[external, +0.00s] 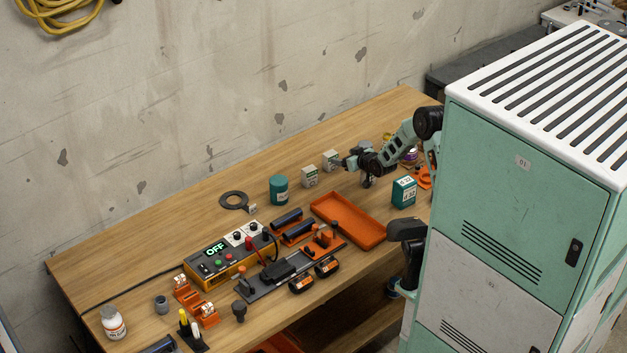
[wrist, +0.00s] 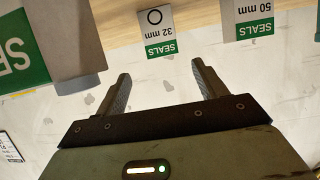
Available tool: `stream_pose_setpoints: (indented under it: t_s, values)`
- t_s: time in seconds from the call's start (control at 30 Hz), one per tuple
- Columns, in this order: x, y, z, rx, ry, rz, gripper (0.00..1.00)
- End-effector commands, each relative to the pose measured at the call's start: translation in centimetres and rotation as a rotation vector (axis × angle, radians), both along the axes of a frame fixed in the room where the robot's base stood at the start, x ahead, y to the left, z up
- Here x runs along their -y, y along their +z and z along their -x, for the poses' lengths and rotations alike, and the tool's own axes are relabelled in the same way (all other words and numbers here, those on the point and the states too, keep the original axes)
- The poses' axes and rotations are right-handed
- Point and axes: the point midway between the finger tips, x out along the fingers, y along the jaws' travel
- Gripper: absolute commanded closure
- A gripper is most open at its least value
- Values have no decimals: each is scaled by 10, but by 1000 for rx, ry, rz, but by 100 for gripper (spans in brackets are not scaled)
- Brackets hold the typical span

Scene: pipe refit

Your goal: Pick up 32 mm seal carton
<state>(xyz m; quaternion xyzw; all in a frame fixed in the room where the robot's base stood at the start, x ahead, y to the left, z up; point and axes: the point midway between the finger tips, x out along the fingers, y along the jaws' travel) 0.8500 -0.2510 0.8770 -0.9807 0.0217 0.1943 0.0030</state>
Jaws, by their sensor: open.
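The 32 mm seal carton (wrist: 160,30), white with a green SEALS band and a ring mark, appears upside down at the top of the wrist view, ahead of and between my fingers. In the external view it appears to be the right one of two small pale cartons (external: 331,160) on the bench. My gripper (wrist: 161,80) is open and empty, with a gap between its fingertips and the carton. In the external view my gripper (external: 349,163) is just right of that carton.
A similar 50 mm seal carton (wrist: 252,20) stands beside it. A teal jar (external: 279,190), an orange tray (external: 348,221) and a green carton (external: 404,192) stand nearby.

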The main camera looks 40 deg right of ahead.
Motion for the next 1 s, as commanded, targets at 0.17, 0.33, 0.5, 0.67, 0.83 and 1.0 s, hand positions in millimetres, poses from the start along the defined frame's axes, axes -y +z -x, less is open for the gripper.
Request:
stream_pose_setpoints:
  t_s: [0.17, 0.33, 0.5, 0.67, 0.83, 1.0]
  values:
    - [0, -14, -32, -1, 1, -3, 29]
    - [1, -20, -48, -1, 1, -1, 29]
    - [0, -26, -59, -2, 1, -3, 29]
    - [-2, -36, -81, -1, 1, -4, 29]
    - [-1, -42, -96, -2, 1, -3, 29]
    - [-1, -43, -97, -2, 1, -3, 29]
